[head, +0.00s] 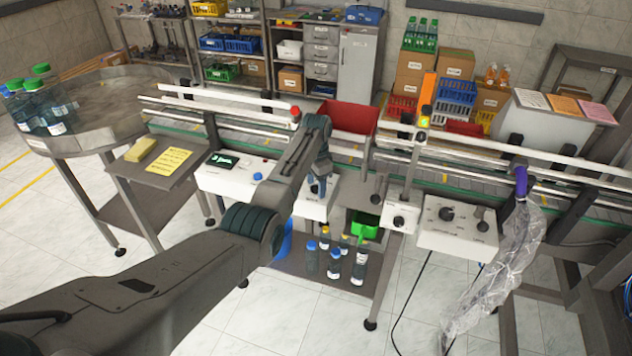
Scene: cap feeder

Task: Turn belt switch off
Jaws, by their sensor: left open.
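My left arm reaches in from the lower left, and its gripper (318,187) points down in front of the conveyor, over a white box (313,208) that the arm partly hides. The gripper is open and I see nothing held in it. I cannot tell whether it touches the box. Right of it, a small white box (400,217) with a dark knob and a larger white control box (457,238) with dark knobs are mounted on the conveyor front. Labels are too small to read, so I cannot tell which control is the belt switch. My right gripper is not in view.
The conveyor (440,184) runs across the middle, with a red bin (347,118) behind it. A round table (95,95) with green-capped bottles stands at left. Several bottles (334,262) stand on the lower shelf. A clear plastic bag (505,265) hangs at right.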

